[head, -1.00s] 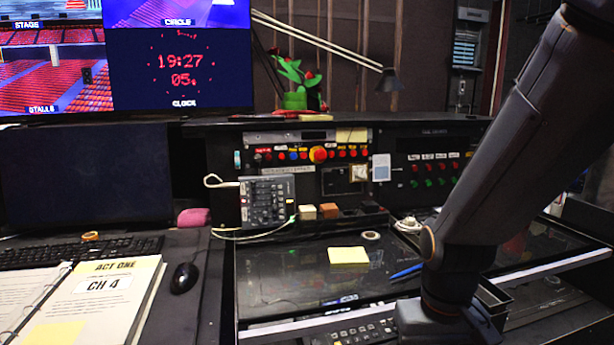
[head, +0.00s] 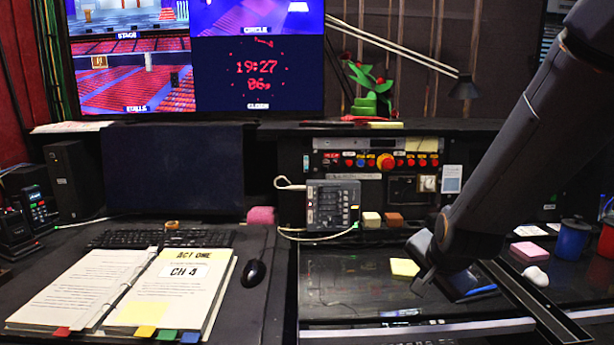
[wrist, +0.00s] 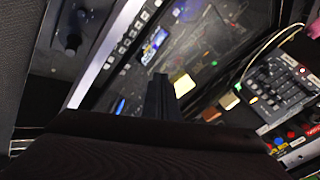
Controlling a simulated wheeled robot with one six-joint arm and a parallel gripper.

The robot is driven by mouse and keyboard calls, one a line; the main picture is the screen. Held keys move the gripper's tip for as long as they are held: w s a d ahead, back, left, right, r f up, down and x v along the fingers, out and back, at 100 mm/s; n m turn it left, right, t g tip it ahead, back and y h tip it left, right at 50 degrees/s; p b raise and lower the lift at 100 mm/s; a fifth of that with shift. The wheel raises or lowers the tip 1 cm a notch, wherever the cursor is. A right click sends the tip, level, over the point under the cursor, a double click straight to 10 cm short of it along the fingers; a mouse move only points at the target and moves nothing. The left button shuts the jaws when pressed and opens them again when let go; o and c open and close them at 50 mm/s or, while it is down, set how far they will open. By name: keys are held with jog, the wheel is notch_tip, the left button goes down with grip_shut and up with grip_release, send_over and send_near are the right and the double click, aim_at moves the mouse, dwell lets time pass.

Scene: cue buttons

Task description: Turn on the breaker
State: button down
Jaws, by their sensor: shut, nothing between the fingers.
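I cannot pick out a breaker for certain in either view. The control panel (head: 372,165) at the back of the desk holds a row of small coloured buttons and a larger red knob (head: 386,162). Part of this panel shows in the lower right of the wrist view (wrist: 292,140).
A grey keypad box (head: 333,205) with a cable stands before the panel. A yellow note (head: 405,267) lies on the desk. An open binder (head: 150,290), a mouse (head: 254,273) and a keyboard (head: 160,238) are at left. A blue cup (head: 572,240) stands at right.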

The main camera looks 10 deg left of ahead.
jog(key=w+a+r+m+t+y, duration=0.1)
jog(key=w+a+r+m+t, duration=0.2)
jog(key=w+a+m, duration=0.35)
jog(key=m+t+y, duration=0.2)
jog(key=m+t, duration=0.5)
jog(key=m, duration=1.1)
send_near(306, 173)
jog(key=v, duration=0.4)
jog(key=shift+f, duration=0.3)
jog(key=p+x, duration=0.1)
jog(key=x, duration=0.4)
jog(key=p+x, duration=0.2)
jog(key=x, duration=0.3)
jog(key=shift+r, duration=0.2)
jog(key=shift+a+r, duration=0.1)
